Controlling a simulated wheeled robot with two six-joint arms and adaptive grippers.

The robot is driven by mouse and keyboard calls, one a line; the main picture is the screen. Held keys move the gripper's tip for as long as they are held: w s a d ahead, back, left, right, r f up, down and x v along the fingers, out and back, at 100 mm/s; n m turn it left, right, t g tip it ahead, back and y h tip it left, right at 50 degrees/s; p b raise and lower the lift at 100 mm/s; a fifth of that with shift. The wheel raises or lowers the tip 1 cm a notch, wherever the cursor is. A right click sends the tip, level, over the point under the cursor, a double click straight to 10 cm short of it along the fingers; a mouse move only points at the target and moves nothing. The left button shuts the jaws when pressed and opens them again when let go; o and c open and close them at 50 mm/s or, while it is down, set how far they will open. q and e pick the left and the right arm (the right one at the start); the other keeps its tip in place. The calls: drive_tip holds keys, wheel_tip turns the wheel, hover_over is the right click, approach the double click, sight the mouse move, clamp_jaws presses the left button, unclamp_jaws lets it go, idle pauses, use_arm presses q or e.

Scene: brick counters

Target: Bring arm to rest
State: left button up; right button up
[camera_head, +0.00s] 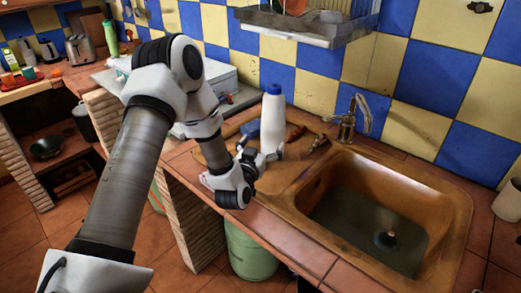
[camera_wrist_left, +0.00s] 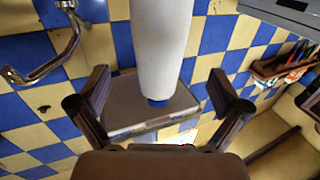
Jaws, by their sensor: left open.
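My left arm comes in from the left in the head view. My left gripper (camera_head: 270,155) hangs low over the counter beside the sink, just in front of a white bottle (camera_head: 272,122) with a blue cap. In the left wrist view the two dark fingers of the left gripper (camera_wrist_left: 160,76) are spread wide apart and hold nothing. The white bottle (camera_wrist_left: 162,40) appears upside down there, beyond the fingers; I cannot tell the exact gap. My right arm and right gripper are in neither view.
The brown sink (camera_head: 440,195) with dark water lies to the right, its tap (camera_head: 348,118) behind. A blue item (camera_head: 250,129) and small red-handled tools (camera_head: 296,133) lie near the bottle. A dish rack (camera_head: 305,25) hangs above. A green bin (camera_head: 250,250) stands below the counter.

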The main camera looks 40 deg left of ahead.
use_arm(q)
drive_tip(key=v, duration=0.2)
drive_tip(key=shift+s+d, duration=0.1)
drive_tip(key=shift+s, duration=0.2)
